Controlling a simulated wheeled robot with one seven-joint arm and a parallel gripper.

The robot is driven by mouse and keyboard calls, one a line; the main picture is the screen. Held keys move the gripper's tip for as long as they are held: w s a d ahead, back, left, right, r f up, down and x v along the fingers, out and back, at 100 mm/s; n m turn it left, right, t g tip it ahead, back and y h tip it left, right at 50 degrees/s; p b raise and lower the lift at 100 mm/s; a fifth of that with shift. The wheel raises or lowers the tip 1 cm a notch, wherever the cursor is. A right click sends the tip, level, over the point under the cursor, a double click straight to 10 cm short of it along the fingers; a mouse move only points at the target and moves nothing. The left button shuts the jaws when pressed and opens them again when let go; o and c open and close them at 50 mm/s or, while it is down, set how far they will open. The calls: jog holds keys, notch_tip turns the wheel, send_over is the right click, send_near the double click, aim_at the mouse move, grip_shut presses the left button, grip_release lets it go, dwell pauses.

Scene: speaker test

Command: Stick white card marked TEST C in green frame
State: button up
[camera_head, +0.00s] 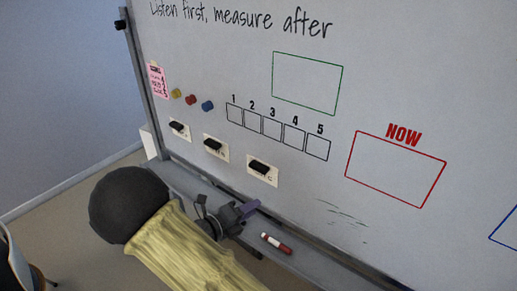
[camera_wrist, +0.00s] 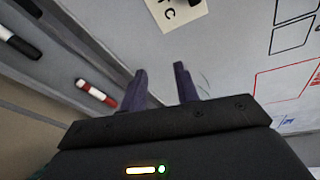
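The white card (camera_head: 256,176) hangs low on the whiteboard, rightmost of three similar cards, with a black holder across its upper part. A letter C shows on the card in the wrist view (camera_wrist: 191,17); the rest of its marking is cut off or too small to read. The empty green frame (camera_head: 308,83) is drawn higher on the board, up and right of the card. My gripper (camera_head: 250,208) is just below the card, near the board's lower edge. In the wrist view its two purple fingers (camera_wrist: 160,80) stand apart with nothing between them.
Two other cards (camera_head: 179,135) (camera_head: 215,154) hang left. A red-and-white marker (camera_head: 276,243) lies on the tray (camera_head: 308,262) below. Numbered boxes (camera_head: 272,127), an empty red NOW frame (camera_head: 395,168), coloured magnets (camera_head: 191,99) and a pink note (camera_head: 157,80) are on the board.

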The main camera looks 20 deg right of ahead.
aim_at(256, 170)
jog(key=w+a+r+n+t+p, duration=0.2)
jog(key=w+a+r+n+t, duration=0.1)
jog(key=a+r+n+t, duration=0.1)
jog(key=shift+a+r+n+p, duration=0.2)
jog(key=shift+r+n+p, duration=0.2)
jog(key=shift+r+n, duration=0.4)
jog(key=shift+w+r, duration=0.1)
jog(key=b+x, duration=0.3)
jog(key=x, duration=0.5)
jog(key=shift+w+d+r+b, duration=0.15)
jog(key=shift+d+b, duration=0.1)
jog(key=shift+b, duration=0.15)
jog(key=shift+w+d, duration=0.4)
jog(key=shift+d, duration=0.2)
